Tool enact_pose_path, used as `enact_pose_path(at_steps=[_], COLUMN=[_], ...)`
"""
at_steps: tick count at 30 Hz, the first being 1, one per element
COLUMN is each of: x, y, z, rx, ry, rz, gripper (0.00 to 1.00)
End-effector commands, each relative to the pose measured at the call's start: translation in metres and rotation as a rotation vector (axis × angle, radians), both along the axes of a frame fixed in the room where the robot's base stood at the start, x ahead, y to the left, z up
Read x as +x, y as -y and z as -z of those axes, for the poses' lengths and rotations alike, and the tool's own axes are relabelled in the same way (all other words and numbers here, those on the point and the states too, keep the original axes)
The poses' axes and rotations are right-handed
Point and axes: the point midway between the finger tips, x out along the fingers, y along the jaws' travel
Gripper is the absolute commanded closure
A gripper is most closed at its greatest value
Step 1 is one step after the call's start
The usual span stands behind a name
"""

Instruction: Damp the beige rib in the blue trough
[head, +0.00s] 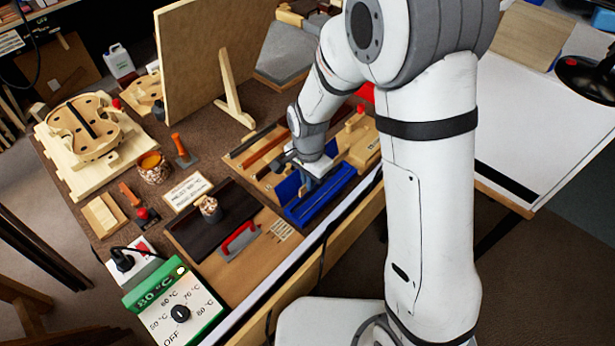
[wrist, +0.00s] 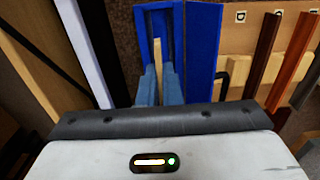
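The blue trough (head: 325,199) stands near the front edge of the bench, and its open channel shows in the wrist view (wrist: 141,35). A flat blue panel (wrist: 203,50) lies along its far side. My gripper (head: 317,172) is over the trough, fingers pointing down. In the wrist view its grey-blue fingers (wrist: 162,84) close on both sides of the beige rib (wrist: 158,58), a thin upright strip lined up with the channel. The rib's lower edge is hidden, so I cannot tell how deep it sits. In the head view my arm hides the rib.
A wooden board (wrist: 236,60) with letter marks and dark and reddish ribs (wrist: 292,58) lies beside the trough. The violin mould (head: 85,128) is farther back.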

Motion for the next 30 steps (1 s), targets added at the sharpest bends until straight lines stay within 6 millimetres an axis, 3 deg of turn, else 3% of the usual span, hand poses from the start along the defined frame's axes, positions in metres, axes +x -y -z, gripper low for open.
enact_pose_path(at_steps=[21, 30], x=[-0.003, -0.003], y=[-0.006, -0.006], z=[0.072, 0.080], rx=[-0.001, 0.000], ry=[-0.001, 0.000], rz=[-0.017, -0.018], gripper=[1.00, 1.00])
